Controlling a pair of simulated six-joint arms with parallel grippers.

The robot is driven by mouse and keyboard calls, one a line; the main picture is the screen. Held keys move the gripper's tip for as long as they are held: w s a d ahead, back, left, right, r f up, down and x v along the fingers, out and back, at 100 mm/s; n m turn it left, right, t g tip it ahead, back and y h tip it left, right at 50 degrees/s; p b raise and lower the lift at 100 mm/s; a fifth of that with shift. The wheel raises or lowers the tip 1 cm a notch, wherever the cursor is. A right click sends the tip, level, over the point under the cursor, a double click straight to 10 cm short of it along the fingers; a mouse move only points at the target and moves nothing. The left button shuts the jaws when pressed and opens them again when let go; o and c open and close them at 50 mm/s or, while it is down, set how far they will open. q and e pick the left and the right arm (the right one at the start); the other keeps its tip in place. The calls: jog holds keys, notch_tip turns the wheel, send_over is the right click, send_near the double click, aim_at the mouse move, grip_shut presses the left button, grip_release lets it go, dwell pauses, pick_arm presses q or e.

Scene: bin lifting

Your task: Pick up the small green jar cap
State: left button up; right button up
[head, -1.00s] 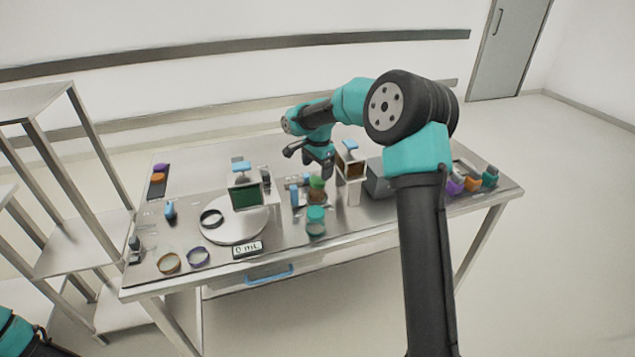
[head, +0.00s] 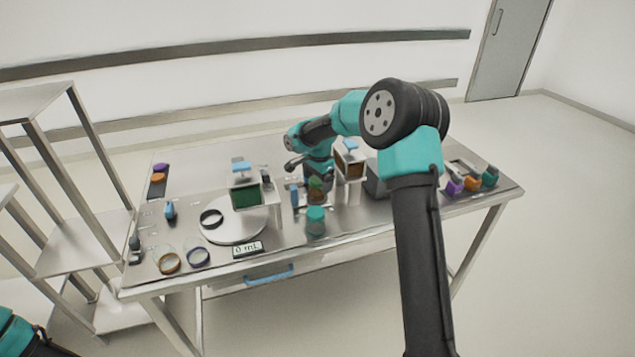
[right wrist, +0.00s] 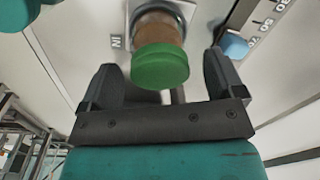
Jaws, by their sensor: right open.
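The small green cap (right wrist: 160,66) sits on a brownish jar (right wrist: 158,32) in the right wrist view. In the head view the cap (head: 316,183) is small and partly covered by my right gripper. My right gripper (right wrist: 163,78) is open, with one finger on each side of the cap and a gap at both sides. It also shows in the head view (head: 319,177), pointing down at the jar. Whether the fingers are level with the cap is hard to tell. Of my left arm only a piece shows at the lower left; its gripper is out of view.
A device with a green panel (head: 246,196) and a round white plate (head: 236,228) are to the left. A stand with a brown container (head: 350,166) is close on the right. The table (head: 372,226) is bare at front right.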

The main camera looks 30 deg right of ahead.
aim_at(317, 180)
jog(key=shift+c, duration=0.4)
jog(key=c, duration=0.9)
jog(key=shift+r, duration=0.2)
jog(key=shift+c, duration=0.2)
jog(key=shift+r, duration=1.45)
jog(key=shift+s+a+r, duration=0.15)
jog(key=shift+s+r, duration=0.05)
jog(key=s+a, duration=0.2)
jog(key=s, duration=0.2)
jog(key=s+a+r, duration=0.1)
jog(key=s+a, duration=0.2)
jog(key=s, duration=0.2)
jog(key=s+a, duration=0.3)
jog(key=s, duration=0.1)
jog(key=shift+s+r, duration=0.15)
jog(key=shift+r, duration=0.05)
